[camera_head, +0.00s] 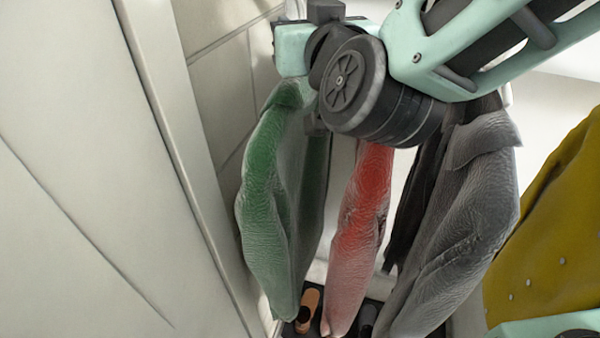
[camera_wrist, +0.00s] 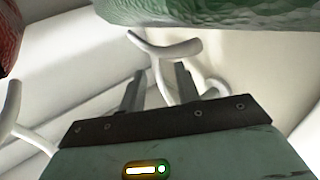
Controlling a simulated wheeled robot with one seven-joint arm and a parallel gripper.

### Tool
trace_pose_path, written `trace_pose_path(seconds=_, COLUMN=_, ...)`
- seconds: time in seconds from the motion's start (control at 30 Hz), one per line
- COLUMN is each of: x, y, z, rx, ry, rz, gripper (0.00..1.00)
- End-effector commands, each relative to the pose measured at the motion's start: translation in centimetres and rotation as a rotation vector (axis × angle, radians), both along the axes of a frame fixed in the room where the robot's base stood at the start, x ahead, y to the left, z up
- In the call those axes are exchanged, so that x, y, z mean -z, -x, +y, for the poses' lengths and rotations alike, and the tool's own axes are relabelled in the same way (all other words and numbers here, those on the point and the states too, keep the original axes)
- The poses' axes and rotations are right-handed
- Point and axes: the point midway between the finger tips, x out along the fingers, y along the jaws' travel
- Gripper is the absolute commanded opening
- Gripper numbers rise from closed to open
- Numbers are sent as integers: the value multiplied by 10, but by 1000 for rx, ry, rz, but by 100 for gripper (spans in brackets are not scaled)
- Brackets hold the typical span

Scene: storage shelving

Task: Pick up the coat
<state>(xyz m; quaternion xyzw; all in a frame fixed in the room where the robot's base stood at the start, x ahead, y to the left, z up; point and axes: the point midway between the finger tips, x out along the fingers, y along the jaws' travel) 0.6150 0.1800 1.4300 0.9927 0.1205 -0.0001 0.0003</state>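The task does not say which coat. My gripper (camera_wrist: 158,75) shows in the wrist view with its two fingers apart and no cloth between them. A white hook (camera_wrist: 165,48) lies just beyond the fingertips. The green coat (camera_wrist: 220,12) crosses the top of that view, apart from the fingers.
Another white hook (camera_wrist: 12,115) is at the left of the wrist view, below a bit of red cloth (camera_wrist: 8,38). A pale panel (camera_head: 80,180) stands at the left in the head view. Shoes (camera_head: 308,310) lie on the dark floor beneath the coats.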

Motion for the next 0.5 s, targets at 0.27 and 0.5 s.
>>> trace_pose_path(seconds=0.27, x=1, y=-1, z=0, rx=0, ry=-1, rz=0, gripper=19)
trace_pose_path(seconds=0.5, x=0, y=-1, z=0, rx=0, ry=-1, rz=0, gripper=0)
